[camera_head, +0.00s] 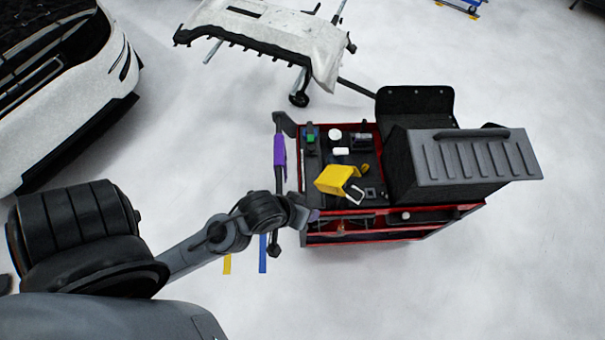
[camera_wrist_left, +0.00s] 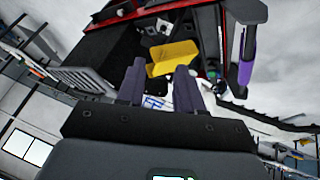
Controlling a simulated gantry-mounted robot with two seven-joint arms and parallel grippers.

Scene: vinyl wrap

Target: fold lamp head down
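A yellow folded-looking object (camera_head: 334,178) with a pale bent handle or frame, which seems to be the lamp, sits on the cart's dark top, near its front edge. In the left wrist view the yellow piece (camera_wrist_left: 172,55) shows just beyond the fingertips. My left gripper (camera_head: 311,215) is at the cart's front left corner, left of and in front of the yellow object. In the left wrist view its two fingers (camera_wrist_left: 160,72) stand apart with nothing visibly held between them. My right gripper is not in view.
The red cart (camera_head: 395,236) holds small items and, at right, a large black box with a ribbed grey lid (camera_head: 470,160). A purple item (camera_head: 280,149) hangs on its left side. A bumper on a stand (camera_head: 270,38) is behind; a white car (camera_head: 75,85) is left. Right floor is clear.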

